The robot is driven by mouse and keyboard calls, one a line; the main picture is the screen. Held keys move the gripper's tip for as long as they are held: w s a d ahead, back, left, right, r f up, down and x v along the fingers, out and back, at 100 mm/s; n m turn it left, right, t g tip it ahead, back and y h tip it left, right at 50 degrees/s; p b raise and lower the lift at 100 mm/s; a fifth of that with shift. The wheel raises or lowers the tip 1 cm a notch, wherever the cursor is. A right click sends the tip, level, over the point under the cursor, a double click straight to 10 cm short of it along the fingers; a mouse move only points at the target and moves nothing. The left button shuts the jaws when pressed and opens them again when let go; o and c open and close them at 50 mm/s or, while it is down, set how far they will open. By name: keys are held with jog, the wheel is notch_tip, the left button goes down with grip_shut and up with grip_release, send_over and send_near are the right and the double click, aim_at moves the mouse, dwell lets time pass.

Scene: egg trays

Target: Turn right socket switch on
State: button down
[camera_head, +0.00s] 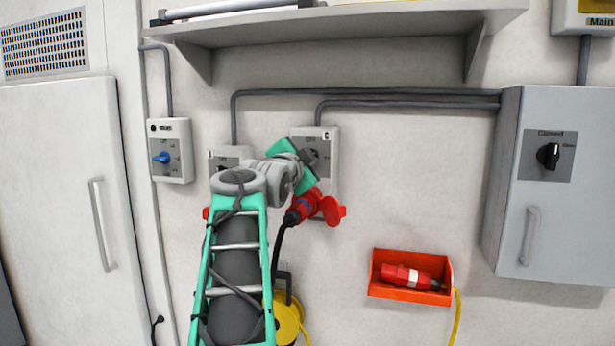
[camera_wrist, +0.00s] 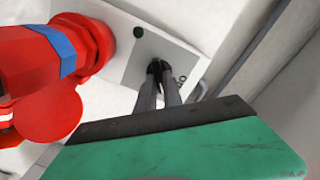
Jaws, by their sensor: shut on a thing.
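The right socket box (camera_head: 327,135) is a pale wall unit with a grey panel, and it shows in the wrist view too (camera_wrist: 190,42). Its dark switch knob (camera_wrist: 156,66) is mostly covered by my fingertips. My gripper (camera_head: 311,156) is up against the panel, its two slim fingers (camera_wrist: 161,74) shut on the knob. The knob's exact angle cannot be told. A red plug (camera_head: 303,207) with a dark cable sits in the red socket below the switch. It fills the left of the wrist view (camera_wrist: 45,60), with a blue band. The socket's red lid (camera_head: 333,211) hangs open beside it.
The left socket box (camera_head: 230,155) is partly hidden behind my arm. A box with a blue switch (camera_head: 160,158) is further left. A shelf (camera_head: 340,22) juts out above. An orange holder (camera_head: 374,275) with a red connector (camera_head: 405,276) and a grey cabinet (camera_head: 545,220) are at right.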

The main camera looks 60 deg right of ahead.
jog(key=m+b, duration=0.1)
jog(key=m, duration=0.1)
jog(key=f+m+b, duration=0.1)
jog(key=b, duration=0.1)
jog(key=shift+m, duration=0.4)
jog(key=shift+r+m+b, duration=0.15)
jog(key=shift+m+b, duration=1.4)
jog(key=shift+m, duration=0.35)
jog(key=c, duration=1.5)
grip_release()
jog(key=shift+r, duration=0.1)
jog(key=shift+a, duration=0.15)
jog(key=a, duration=0.2)
jog(key=s+a+b, duration=0.1)
jog(key=a, duration=0.4)
jog(key=shift+s+a, duration=0.15)
jog(key=shift+a, duration=0.15)
